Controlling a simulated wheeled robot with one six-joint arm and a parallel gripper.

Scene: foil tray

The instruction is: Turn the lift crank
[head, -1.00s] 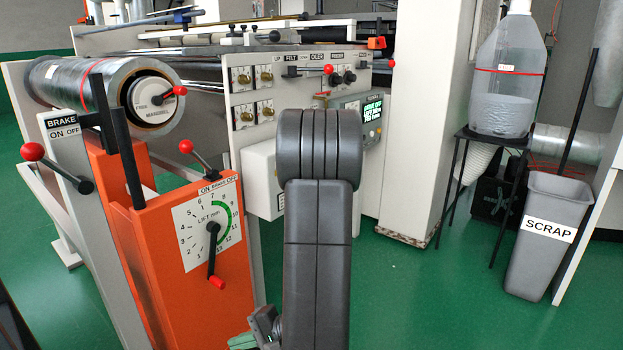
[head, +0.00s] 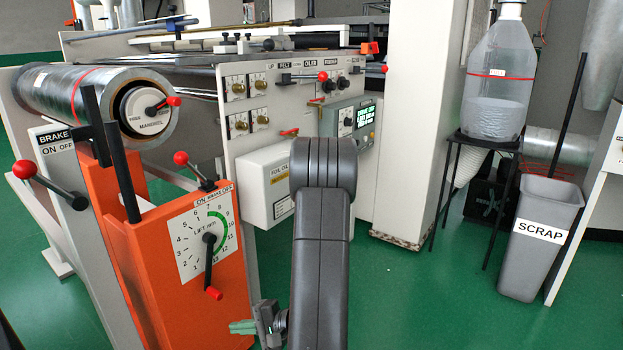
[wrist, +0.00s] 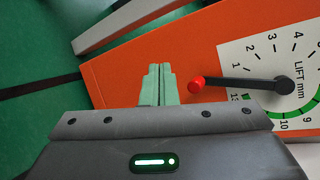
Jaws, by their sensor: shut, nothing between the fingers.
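The lift crank (head: 208,265) is a black arm with a red knob (head: 213,293), on the white dial (head: 184,246) marked "LIFT mm" of an orange cabinet (head: 150,262). The crank hangs nearly straight down from its hub. In the wrist view the crank (wrist: 240,84) lies sideways, hub right and red knob (wrist: 196,84) left. My gripper (head: 242,327) is low in the head view, right of the cabinet. In the wrist view the green fingers of my gripper (wrist: 160,72) are together and empty. They are just left of the knob in that picture, with a visible gap.
A red-knobbed brake lift lever (head: 195,172) sits on top of the cabinet, and another brake lever (head: 48,184) is at its left. A white box (head: 270,185) projects from the machine behind my arm. Green floor is open towards the scrap bin (head: 538,235).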

